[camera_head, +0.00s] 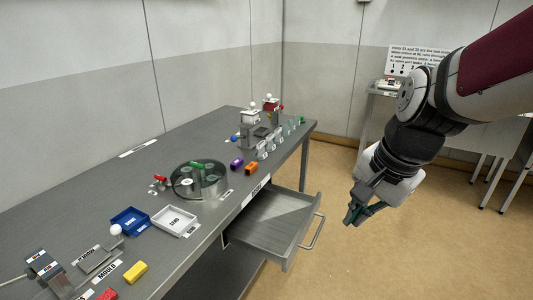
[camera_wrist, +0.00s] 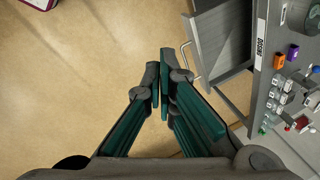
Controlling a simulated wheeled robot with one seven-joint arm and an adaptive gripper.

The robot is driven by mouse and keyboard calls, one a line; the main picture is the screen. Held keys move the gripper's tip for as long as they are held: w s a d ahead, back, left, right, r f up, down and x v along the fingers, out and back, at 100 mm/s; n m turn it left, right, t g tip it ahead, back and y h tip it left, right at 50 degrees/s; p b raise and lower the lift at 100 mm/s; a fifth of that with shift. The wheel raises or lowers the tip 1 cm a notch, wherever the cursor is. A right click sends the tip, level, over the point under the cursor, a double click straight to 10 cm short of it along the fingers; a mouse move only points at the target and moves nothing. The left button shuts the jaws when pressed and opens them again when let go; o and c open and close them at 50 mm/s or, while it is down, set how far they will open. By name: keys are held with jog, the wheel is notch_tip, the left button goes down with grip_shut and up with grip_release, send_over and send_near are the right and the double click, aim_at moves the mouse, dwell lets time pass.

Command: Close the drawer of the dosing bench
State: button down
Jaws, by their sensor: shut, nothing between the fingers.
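The drawer (camera_head: 272,222) of the grey dosing bench (camera_head: 95,185) stands pulled out from under the bench's front edge. Its inside looks empty. A metal bar handle (camera_head: 312,232) is on its front. The drawer (camera_wrist: 222,45) and its handle (camera_wrist: 189,62) also show at the upper right of the wrist view. My gripper (camera_head: 352,218) is shut and empty, pointing down in the free space to the right of the handle and apart from it. In the wrist view the fingertips of my gripper (camera_wrist: 160,75) are together, left of the handle.
On the bench are a round carousel (camera_head: 200,182), a white tray (camera_head: 174,221), a blue tray (camera_head: 130,221), a yellow block (camera_head: 135,272) and several small vials. A side table (camera_head: 372,93) with a sign stands behind my arm. The floor right of the drawer is clear.

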aim_at(241, 230)
jog(key=w+d+f+m+y+b, duration=0.1)
jog(key=w+f+m+b, duration=0.35)
jog(key=f, duration=0.45)
jog(key=w+d+f+m+g+y+b, duration=0.1)
jog(key=w+f+m+b, duration=0.25)
jog(key=w+f, duration=0.35)
jog(key=w+d+f+m+y+b, duration=0.1)
jog(key=w+f+m+b, duration=0.3)
jog(key=f, duration=0.6)
jog(key=w+a+f+b, duration=0.1)
jog(key=w+a+f, duration=0.1)
jog(key=a+f, duration=0.1)
jog(key=w+a+f+m+b, duration=0.1)
jog(key=w+a+f, duration=0.1)
jog(key=a+f, duration=0.2)
jog(key=shift+w+f+b, duration=0.25)
jog(key=shift+f+b, duration=0.05)
jog(key=shift+f, duration=0.9)
jog(key=shift+a, duration=0.1)
